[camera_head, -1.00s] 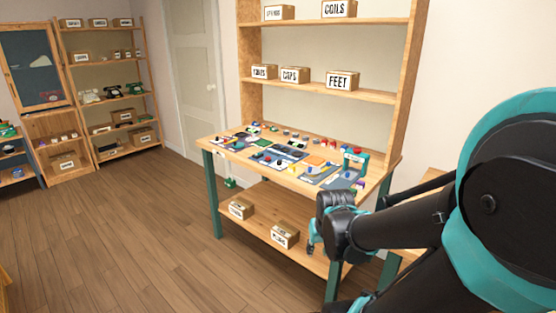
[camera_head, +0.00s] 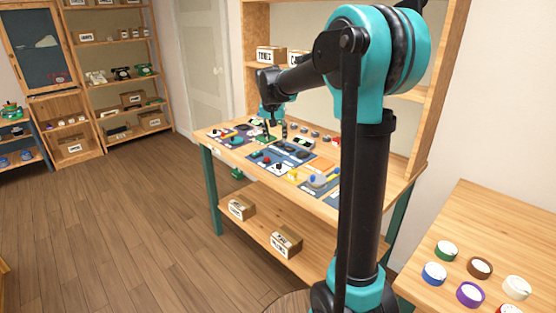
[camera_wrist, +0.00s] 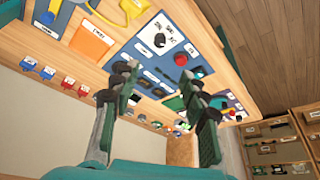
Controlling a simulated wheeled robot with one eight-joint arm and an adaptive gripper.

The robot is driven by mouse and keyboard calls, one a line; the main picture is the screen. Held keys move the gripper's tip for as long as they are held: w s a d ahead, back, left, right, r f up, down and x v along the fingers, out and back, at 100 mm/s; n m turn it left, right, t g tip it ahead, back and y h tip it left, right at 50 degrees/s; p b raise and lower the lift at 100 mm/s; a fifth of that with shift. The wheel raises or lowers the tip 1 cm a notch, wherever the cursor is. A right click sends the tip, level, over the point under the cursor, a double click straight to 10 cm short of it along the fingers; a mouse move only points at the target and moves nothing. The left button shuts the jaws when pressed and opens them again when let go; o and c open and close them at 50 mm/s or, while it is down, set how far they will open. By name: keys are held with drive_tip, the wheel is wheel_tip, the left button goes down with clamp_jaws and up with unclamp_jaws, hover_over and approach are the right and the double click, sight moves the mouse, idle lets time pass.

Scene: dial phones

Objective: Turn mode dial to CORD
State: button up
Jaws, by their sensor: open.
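In the wrist view, a black dial knob (camera_wrist: 160,41) sits on a white plate with several small dark labels around it; I cannot surely read CORD among them. The plate is on a blue board that also carries a red button (camera_wrist: 181,59). My gripper (camera_wrist: 160,76) is open and empty, its two dark fingers apart, with the knob beyond and between the fingertips in the picture. In the head view, my gripper (camera_head: 275,130) points down over the far left part of the workbench (camera_head: 330,206). The dial cannot be made out clearly in the head view.
Small coloured parts lie around the boards on the bench. Labelled boxes stand on its upper shelf, and others, such as one box (camera_head: 286,242), stand below. The wooden floor at left is clear.

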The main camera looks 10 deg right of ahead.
sight(279, 163)
drive_tip(key=x, duration=1.7)
drive_tip(key=shift+d, duration=0.1)
drive_tip(key=shift+c, duration=0.6)
clamp_jaws()
